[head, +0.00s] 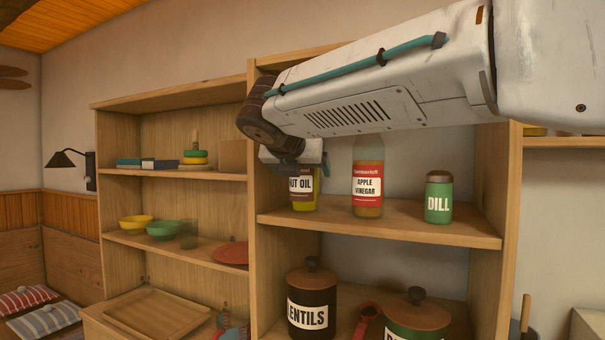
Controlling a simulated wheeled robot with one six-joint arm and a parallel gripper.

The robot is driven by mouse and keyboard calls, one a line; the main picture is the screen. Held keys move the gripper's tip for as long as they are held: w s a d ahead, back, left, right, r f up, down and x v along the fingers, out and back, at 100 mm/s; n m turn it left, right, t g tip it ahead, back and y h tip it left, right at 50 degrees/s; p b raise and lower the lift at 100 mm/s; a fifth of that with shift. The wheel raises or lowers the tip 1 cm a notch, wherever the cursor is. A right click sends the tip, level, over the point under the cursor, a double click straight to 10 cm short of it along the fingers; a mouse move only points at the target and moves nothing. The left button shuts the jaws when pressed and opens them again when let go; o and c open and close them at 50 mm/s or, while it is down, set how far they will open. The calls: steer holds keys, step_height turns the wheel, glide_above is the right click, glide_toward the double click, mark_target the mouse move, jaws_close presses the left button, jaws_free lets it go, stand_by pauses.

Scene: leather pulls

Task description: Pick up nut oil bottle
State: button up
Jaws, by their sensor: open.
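The nut oil bottle (303,187) stands upright on the middle shelf of the right-hand bookcase, near its left side panel. The fingertips are small and partly hidden.
An apple vinegar bottle (367,192) stands just right of the nut oil, then a green dill jar (438,205). The shelf board (400,224) has bare room in front. Below are a lentils jar (311,300), a red scoop (367,318) and a green jar (417,322).

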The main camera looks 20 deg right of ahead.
steer(key=shift+x, duration=1.25)
steer(key=shift+a, duration=0.1)
steer(key=c, duration=1.4)
steer(key=shift+s, duration=0.1)
steer(key=shift+c, duration=0.2)
steer(key=shift+r, duration=0.15)
steer(key=shift+r, duration=0.55)
steer(key=s+a+r, duration=0.2)
steer(key=s+a, duration=0.8)
steer(key=s, duration=0.5)
